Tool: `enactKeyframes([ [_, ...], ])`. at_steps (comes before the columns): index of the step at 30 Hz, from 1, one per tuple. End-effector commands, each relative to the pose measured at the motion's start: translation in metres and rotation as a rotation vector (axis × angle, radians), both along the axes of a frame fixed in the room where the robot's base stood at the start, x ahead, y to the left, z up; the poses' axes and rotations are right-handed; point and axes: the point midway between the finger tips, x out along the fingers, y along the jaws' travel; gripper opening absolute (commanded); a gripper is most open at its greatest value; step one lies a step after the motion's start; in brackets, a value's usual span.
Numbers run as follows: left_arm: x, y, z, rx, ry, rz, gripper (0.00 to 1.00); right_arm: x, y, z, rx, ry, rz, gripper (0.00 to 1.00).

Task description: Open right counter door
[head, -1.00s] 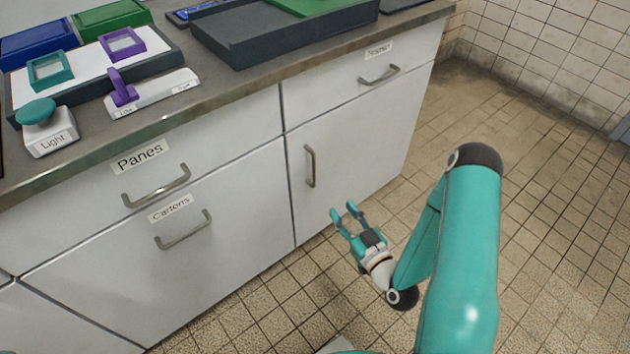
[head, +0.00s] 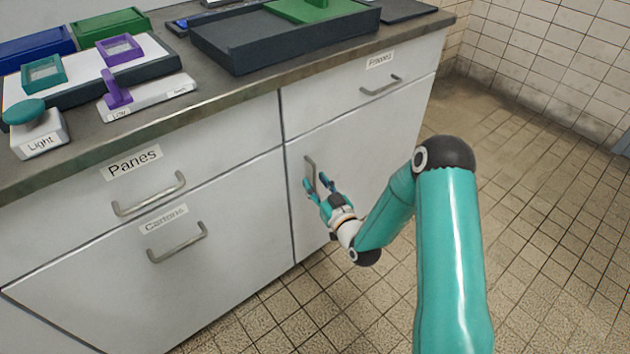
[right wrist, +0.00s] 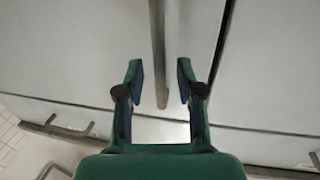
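The right counter door (head: 370,145) is a white panel under the "Frames" drawer, and it looks closed. Its vertical metal handle (head: 310,168) is near the door's left edge. My right gripper (head: 317,182) is open at the lower part of this handle. In the right wrist view, the handle (right wrist: 157,45) stands between the two spread fingers of the gripper (right wrist: 160,78), with a gap on each side. The fingers hide part of the handle in the head view. My left gripper is not in view.
The "Frames" drawer (head: 345,98) is above the door. The "Panes" drawer (head: 215,145) and "Cartons" front (head: 230,215) are to its left, with protruding handles. Trays and a light switch stand on the counter (head: 215,93). The tiled floor (head: 540,250) at right is clear.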

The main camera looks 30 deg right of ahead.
Motion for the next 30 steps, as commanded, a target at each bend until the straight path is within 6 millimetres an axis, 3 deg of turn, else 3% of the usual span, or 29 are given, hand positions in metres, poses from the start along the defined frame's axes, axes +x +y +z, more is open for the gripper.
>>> enactKeyframes([
  [5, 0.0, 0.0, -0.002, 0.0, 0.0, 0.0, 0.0, 0.014, -0.002, 0.0, 0.001, -0.001, 0.0, 0.37],
  [14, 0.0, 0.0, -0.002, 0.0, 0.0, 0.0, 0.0, 0.016, -0.002, 0.0, 0.001, 0.001, -0.001, 0.37],
  [21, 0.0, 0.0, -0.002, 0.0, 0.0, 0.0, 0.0, 0.016, -0.002, 0.0, 0.001, 0.0, -0.001, 0.0],
  [30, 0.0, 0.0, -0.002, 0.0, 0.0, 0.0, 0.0, 0.015, -0.002, 0.0, 0.001, 0.0, 0.0, 0.0],
])
